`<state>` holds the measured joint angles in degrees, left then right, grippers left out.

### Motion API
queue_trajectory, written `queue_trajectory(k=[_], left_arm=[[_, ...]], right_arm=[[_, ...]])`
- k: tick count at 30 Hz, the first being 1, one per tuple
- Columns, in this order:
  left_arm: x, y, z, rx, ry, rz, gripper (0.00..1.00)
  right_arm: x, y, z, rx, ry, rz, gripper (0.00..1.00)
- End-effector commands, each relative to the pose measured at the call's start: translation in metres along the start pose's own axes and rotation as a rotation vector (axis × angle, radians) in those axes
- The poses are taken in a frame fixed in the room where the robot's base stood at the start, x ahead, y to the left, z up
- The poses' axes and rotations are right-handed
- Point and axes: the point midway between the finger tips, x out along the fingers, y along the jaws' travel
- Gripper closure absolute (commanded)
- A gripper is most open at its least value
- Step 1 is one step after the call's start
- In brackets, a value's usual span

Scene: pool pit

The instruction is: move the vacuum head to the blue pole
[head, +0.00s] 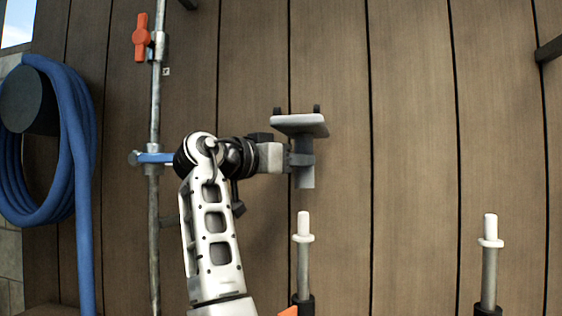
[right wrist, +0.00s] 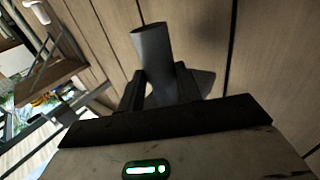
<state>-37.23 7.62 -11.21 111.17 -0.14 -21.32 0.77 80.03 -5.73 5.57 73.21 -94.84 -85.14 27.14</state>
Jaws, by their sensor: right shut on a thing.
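The vacuum head (head: 299,122) is a flat pale grey plate with small dark wheels on top and a grey tube below. My right gripper (head: 299,159) is shut on that tube from the left, holding it up in front of the wooden wall. In the right wrist view the tube (right wrist: 152,55) stands between the two dark fingers. A pole with a white tip (head: 303,225) stands just below the tube's open end, with a gap in the picture. A second white-tipped pole (head: 490,258) stands at the right. Neither visible part looks blue; their lower ends are cut off. My left gripper is not in view.
A metal pipe (head: 154,105) with an orange valve handle (head: 141,38) and a blue lever (head: 156,158) runs up the left, close behind my right arm. A coiled blue hose (head: 75,130) hangs at far left.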

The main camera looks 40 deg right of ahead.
Motion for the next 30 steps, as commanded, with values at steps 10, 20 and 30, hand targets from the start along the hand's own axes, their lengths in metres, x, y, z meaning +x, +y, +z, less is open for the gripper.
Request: queue_trajectory(k=[10,20,30], left_arm=[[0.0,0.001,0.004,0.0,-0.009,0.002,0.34],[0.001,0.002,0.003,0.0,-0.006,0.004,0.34],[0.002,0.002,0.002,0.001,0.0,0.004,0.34]], right_arm=[[-0.001,0.0,0.021,-0.002,0.003,-0.001,1.0],[-0.002,-0.001,0.029,0.0,0.003,-0.001,1.0],[-0.005,-0.001,0.033,0.001,0.002,-0.001,1.0]])
